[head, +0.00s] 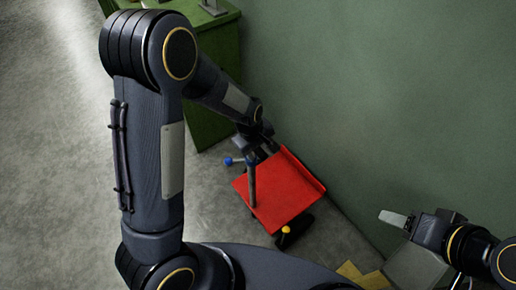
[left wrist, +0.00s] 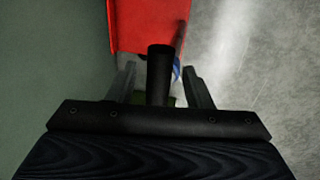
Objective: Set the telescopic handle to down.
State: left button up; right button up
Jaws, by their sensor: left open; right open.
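A red flat-bodied unit (head: 282,195) stands on the floor by the green wall. A dark upright post (head: 251,185), which looks like the telescopic handle, rises at its left side. A blue knob (head: 228,161) sticks out left near the post's top. My left gripper (head: 265,147) is at the upper end of the red unit, close to the post's top. In the left wrist view its open fingers (left wrist: 160,88) stand on both sides of a black cylinder (left wrist: 159,72); contact cannot be told. The red body (left wrist: 150,25) lies beyond. My right gripper (head: 395,218) is open and empty, away at the right.
A yellow knob (head: 285,230) sits by a black part at the red unit's lower edge. A green cabinet (head: 213,50) stands behind my left arm. The green wall (head: 380,90) is close on the right. Grey floor (head: 50,130) is clear at left.

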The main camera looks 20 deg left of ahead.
pick_arm(q)
notch_tip(320, 180, up, 8)
jog(key=s+a, duration=0.1)
jog(key=shift+f+p, duration=0.2)
jog(key=shift+p, duration=0.2)
jog(key=shift+s, duration=0.1)
jog(key=s+a+r+m+t+h+p, duration=0.1)
jog(key=s+a+r+m+t, duration=0.1)
jog(key=s+r, duration=0.6)
jog(key=s+a+r+m+t+h+p, duration=0.1)
jog(key=s+a+r+m, duration=0.3)
jog(key=s, duration=0.8)
notch_tip(320, 180, up, 4)
jog(key=m+p, duration=0.1)
jog(key=m, duration=0.1)
jog(key=shift+s+r+m+t, duration=0.2)
jog(key=shift+s+m+t, duration=0.15)
jog(key=shift+m+t, duration=0.05)
jog(key=shift+a, duration=0.1)
